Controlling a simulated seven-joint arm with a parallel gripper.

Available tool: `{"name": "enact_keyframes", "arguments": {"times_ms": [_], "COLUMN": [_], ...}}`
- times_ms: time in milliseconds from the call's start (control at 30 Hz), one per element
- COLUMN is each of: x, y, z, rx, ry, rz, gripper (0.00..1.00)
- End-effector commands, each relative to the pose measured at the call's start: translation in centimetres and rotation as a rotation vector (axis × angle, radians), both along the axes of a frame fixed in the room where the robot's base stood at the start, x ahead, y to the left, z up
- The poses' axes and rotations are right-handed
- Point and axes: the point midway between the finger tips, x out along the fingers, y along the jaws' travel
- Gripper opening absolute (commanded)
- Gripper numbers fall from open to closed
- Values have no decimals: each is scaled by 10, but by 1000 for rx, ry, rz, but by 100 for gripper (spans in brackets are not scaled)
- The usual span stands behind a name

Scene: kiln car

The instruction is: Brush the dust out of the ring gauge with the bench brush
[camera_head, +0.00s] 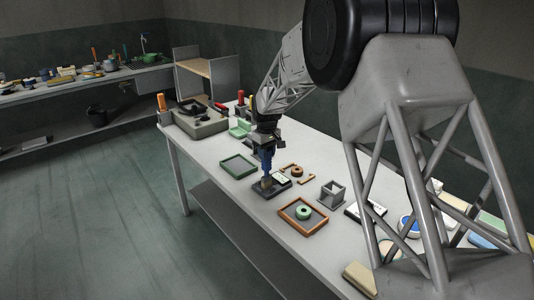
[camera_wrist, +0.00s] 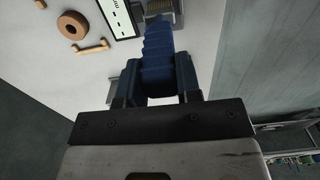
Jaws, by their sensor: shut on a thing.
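My gripper (camera_head: 267,150) is shut on a blue handle, which I take to be the bench brush (camera_head: 267,160). In the wrist view the handle (camera_wrist: 160,60) lies between the two dark fingers (camera_wrist: 157,88). The brush points down, its lower end at a small dark block (camera_head: 272,187) on the table; I cannot tell whether they touch. A brown ring (camera_head: 296,171) lies right of the brush, between small orange-brown pieces; it also shows in the wrist view (camera_wrist: 72,26). A green ring (camera_head: 303,212) lies in an orange-rimmed tray (camera_head: 286,224). I cannot tell which is the ring gauge; no dust is discernible.
A green-rimmed tray (camera_head: 238,167) lies left of the brush. A grey square holder (camera_head: 331,194) stands to the right. A grey machine (camera_head: 200,122) and several handled tools fill the table's far end. The table's front edge is close to the trays.

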Motion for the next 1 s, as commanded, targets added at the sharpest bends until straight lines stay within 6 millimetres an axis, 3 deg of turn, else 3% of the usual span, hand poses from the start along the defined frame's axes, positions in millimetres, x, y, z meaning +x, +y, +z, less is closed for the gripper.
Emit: {"name": "enact_keyframes", "arguments": {"times_ms": [1000], "x": [9], "y": [9], "z": [1], "rx": [0], "ry": [0], "rz": [0], "gripper": [4]}}
